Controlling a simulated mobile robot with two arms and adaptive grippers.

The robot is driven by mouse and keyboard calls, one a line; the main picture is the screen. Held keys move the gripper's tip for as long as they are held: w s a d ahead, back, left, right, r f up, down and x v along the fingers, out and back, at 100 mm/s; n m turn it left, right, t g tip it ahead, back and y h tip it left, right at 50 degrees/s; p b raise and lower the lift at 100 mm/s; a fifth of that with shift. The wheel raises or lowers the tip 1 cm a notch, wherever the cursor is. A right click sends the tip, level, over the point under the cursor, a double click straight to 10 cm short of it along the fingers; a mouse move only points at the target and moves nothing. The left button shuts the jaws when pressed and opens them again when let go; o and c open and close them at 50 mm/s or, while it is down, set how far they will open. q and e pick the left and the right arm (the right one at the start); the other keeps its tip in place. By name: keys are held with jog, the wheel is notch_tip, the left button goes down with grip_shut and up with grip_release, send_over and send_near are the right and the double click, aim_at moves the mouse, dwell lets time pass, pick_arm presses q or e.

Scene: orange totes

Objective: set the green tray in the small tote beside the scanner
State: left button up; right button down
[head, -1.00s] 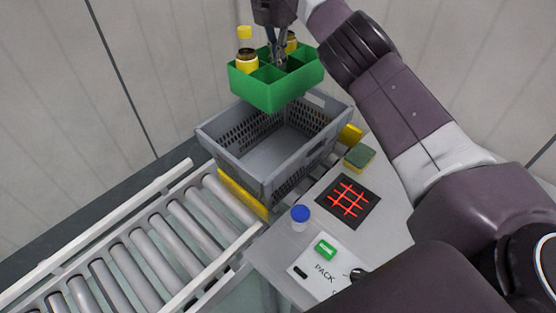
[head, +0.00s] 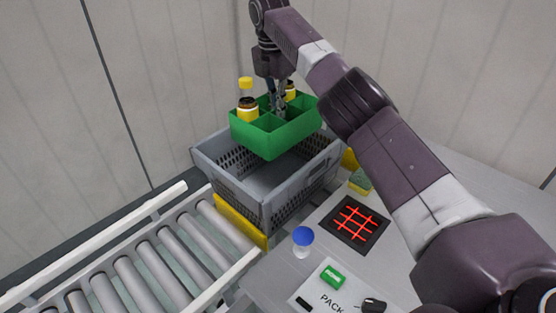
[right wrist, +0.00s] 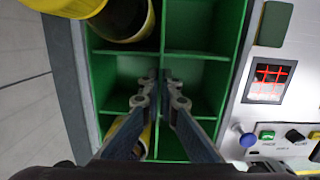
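The green tray (head: 265,142), divided into compartments, hangs above the grey tote (head: 234,200). The tray fills much of the right wrist view (right wrist: 195,62). The tray hides part of the tote's opening; the visible tote floor is empty. The scanner (head: 355,222), a dark pad with a red grid, lies right of the tote. My left gripper is out of view.
A roller conveyor (head: 135,265) runs up to the tote from the lower left, with a yellow bar (head: 240,222) at its end.

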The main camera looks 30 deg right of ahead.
notch_tip(320, 180, down, 19)
jog(key=shift+p, duration=0.4)
dwell(0.4)
jog(key=shift+f+b, duration=0.3)
jog(key=shift+f, duration=0.1)
jog(key=shift+f, duration=0.1)
jog(key=c, duration=2.6)
grip_release()
jog(key=shift+f, duration=0.15)
jog(key=o, duration=0.4)
jog(key=shift+s, duration=0.1)
jog(key=shift+o, duration=0.2)
